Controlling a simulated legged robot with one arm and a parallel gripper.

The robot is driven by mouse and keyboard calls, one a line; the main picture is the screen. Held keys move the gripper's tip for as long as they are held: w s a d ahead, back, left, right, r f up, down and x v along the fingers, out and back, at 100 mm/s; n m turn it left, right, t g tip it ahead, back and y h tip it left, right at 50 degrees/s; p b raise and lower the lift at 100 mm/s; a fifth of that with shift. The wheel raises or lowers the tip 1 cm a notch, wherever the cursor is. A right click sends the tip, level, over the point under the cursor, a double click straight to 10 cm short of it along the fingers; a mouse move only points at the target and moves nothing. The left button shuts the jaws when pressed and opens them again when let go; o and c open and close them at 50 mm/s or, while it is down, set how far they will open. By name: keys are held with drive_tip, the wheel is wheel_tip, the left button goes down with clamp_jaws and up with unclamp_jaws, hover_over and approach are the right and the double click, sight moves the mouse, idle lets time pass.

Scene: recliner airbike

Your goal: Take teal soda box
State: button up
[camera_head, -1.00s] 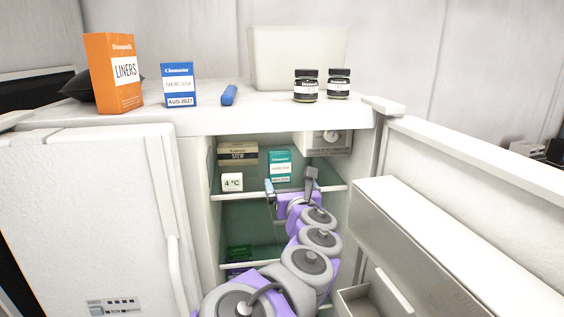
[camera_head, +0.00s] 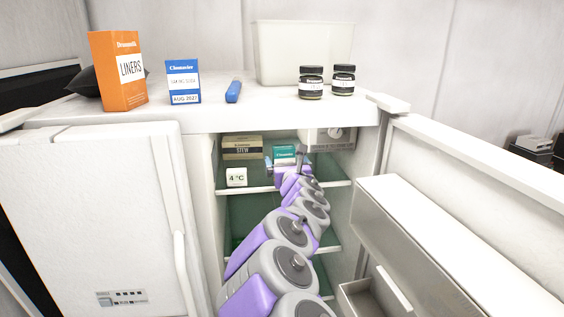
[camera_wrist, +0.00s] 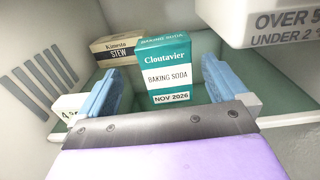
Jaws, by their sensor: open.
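The teal baking soda box (camera_wrist: 168,70) stands upright on the upper fridge shelf. In the head view its upper part (camera_head: 285,152) shows, with my gripper in front of its lower part. My gripper (camera_wrist: 162,86) is open, with one blue-padded finger on each side of the box in the wrist view. The box is between or just beyond the fingertips; I cannot tell how deep it sits. No contact with the fingers is visible. My gripper also shows in the head view (camera_head: 285,163), reaching into the fridge.
A stew box (camera_head: 242,147) stands left of the teal box, behind a white 4 °C thermometer (camera_head: 236,177). A dial housing (camera_head: 333,137) hangs at upper right. The open fridge door (camera_head: 470,165) is on the right. Boxes, jars and a bin stand on top.

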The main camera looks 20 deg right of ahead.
sight(284, 149)
drive_tip(key=shift+w+d+f, duration=0.1)
drive_tip(key=shift+w+d, duration=0.15)
drive_tip(key=shift+w, duration=0.15)
drive_tip(key=shift+w+d+f+p, duration=0.1)
drive_tip(key=shift+w+d+p, duration=0.1)
drive_tip(key=shift+w, duration=0.5)
drive_tip(key=shift+w+d+p, duration=0.15)
drive_tip(key=shift+w+p, duration=0.1)
drive_tip(key=shift+w, duration=0.5)
drive_tip(key=shift+w+d+f+p, duration=0.1)
drive_tip(key=shift+w+d+p, duration=0.1)
drive_tip(key=shift+w, duration=0.5)
drive_tip(key=c, duration=1.2)
drive_tip(key=shift+o, duration=0.2)
drive_tip(key=shift+r, duration=0.2)
drive_tip(key=shift+a+r, duration=0.1)
drive_tip(key=shift+r, duration=1.5)
drive_tip(key=s+a+b, duration=0.1)
drive_tip(key=s, duration=0.5)
drive_tip(key=s+a+b, duration=0.1)
drive_tip(key=s, duration=0.5)
drive_tip(key=s+a+b, duration=0.1)
drive_tip(key=s, duration=0.4)
drive_tip(key=shift+s, duration=0.4)
drive_tip(key=shift+w, duration=0.1)
